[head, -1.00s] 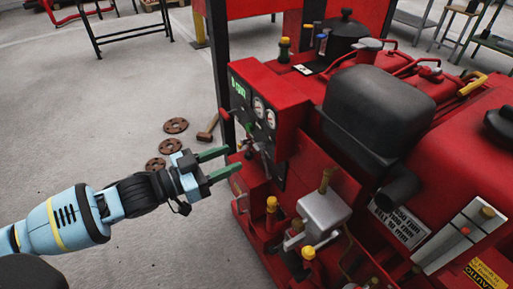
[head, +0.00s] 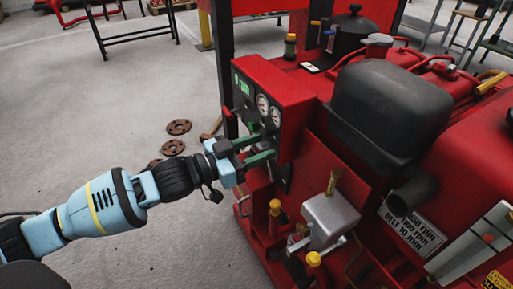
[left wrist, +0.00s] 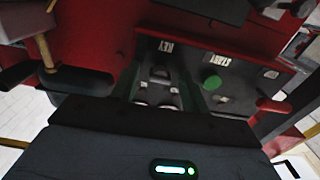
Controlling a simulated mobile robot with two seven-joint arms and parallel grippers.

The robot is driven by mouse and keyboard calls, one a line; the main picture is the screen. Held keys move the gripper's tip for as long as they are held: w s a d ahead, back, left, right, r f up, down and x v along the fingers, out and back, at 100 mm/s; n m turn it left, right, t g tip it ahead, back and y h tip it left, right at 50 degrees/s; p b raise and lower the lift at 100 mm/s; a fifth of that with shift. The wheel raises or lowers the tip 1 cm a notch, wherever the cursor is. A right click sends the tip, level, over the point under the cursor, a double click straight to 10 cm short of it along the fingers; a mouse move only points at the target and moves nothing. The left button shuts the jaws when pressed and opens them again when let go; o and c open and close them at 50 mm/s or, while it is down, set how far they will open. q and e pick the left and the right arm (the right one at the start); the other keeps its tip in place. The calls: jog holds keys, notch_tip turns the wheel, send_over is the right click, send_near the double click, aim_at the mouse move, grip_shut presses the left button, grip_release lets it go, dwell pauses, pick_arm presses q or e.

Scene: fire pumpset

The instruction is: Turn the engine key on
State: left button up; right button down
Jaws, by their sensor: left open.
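The red control box (head: 285,85) of the pump engine carries a dark panel with a lit green display and two round white gauges (head: 263,105). My left gripper (head: 262,146) is open, its green fingers reaching to the lower part of this panel. In the left wrist view the dark panel (left wrist: 230,68) shows small white labels and a round green button (left wrist: 212,82). A small metallic part (left wrist: 160,73), possibly the engine key, shows between the finger sides; I cannot tell whether the fingers touch it. In the head view the fingers hide the key area. My right gripper is not in view.
A grey metal box (head: 330,217) and yellow-capped fittings (head: 275,208) stand below and right of the gripper. A red knob (left wrist: 272,105) sticks out beside the panel. Rusty discs (head: 178,127) lie on the floor.

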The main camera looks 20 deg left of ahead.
pick_arm(q)
jog(key=shift+c, duration=0.3)
jog(key=c, duration=0.9)
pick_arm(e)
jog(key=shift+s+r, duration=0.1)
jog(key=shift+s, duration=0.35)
